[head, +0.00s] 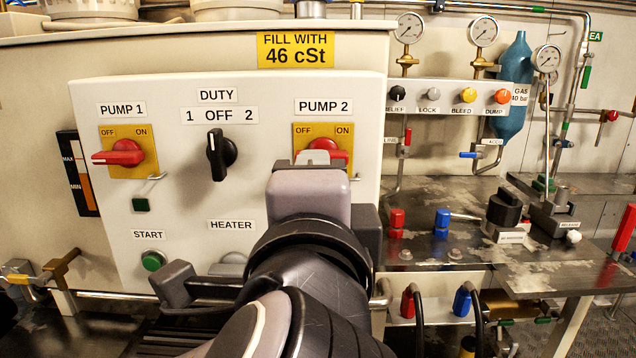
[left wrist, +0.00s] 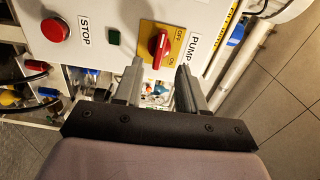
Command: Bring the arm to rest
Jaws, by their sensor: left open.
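My left arm reaches up from the bottom of the head view. Its gripper (head: 318,160) is in front of the PUMP 2 switch (head: 340,133), hiding its lower part. In the left wrist view the gripper (left wrist: 160,64) is open and empty, its two grey fingers apart. A red rotary knob (left wrist: 160,44) on a yellow OFF/ON plate shows beyond the fingertips, between them in the picture, and no contact is seen. Its label reads PUMP; the number is not clear. My right gripper is not in view.
The white panel (head: 90,235) also holds the red PUMP 1 knob (head: 118,153), black DUTY selector (head: 218,156) and green START button (head: 153,261). A red STOP button (left wrist: 54,29) shows in the wrist view. To the right are gauges (head: 410,28), a blue gas bottle (head: 512,85) and a metal bench (head: 450,245).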

